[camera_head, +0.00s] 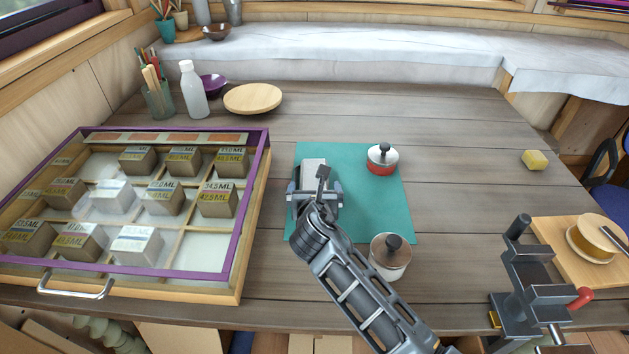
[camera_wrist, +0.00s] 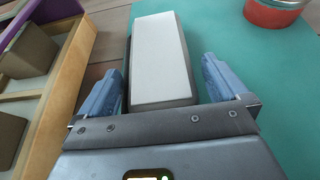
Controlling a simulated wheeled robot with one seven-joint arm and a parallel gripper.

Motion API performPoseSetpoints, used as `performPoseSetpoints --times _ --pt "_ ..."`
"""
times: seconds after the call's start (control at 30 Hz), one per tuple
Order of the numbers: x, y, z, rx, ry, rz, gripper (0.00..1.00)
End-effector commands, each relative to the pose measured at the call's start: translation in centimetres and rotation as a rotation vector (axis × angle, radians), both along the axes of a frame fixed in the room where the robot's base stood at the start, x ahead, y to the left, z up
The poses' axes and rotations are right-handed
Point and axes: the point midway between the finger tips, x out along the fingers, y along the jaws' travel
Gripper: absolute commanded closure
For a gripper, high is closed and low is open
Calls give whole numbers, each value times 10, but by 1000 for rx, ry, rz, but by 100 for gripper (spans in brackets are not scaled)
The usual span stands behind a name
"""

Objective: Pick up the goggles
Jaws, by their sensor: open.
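I cannot make out any goggles in either view. My gripper (camera_head: 314,188) is open above the teal mat, and its blue fingers also show in the wrist view (camera_wrist: 163,72). A pale grey rectangular block (camera_wrist: 161,48) with a dark side or base lies between and ahead of the fingers. In the head view the block (camera_head: 313,166) is partly hidden by my gripper. A gap shows between the block and the right finger; the left finger is close to its side. The block appears to rest on the teal mat (camera_head: 360,215).
A red lidded pot (camera_head: 381,166) and a cream lidded pot (camera_head: 388,262) stand right of my gripper. A purple-rimmed case of blocks (camera_head: 262,170) is close on the left. A vise (camera_head: 540,278) and a wooden board (camera_head: 556,232) are at right.

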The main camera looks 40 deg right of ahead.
Motion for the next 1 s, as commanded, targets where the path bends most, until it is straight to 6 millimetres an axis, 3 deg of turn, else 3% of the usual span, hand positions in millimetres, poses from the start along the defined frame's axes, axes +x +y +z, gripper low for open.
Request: performPoseSetpoints --times 0.17,0.43,0.9,1.0 --pt "13 -13 -7 0 -1 -1 0" --pt "15 -14 -9 0 0 0 0" --pt "15 -14 -8 0 0 0 45" --pt "15 -14 -8 0 0 0 51"
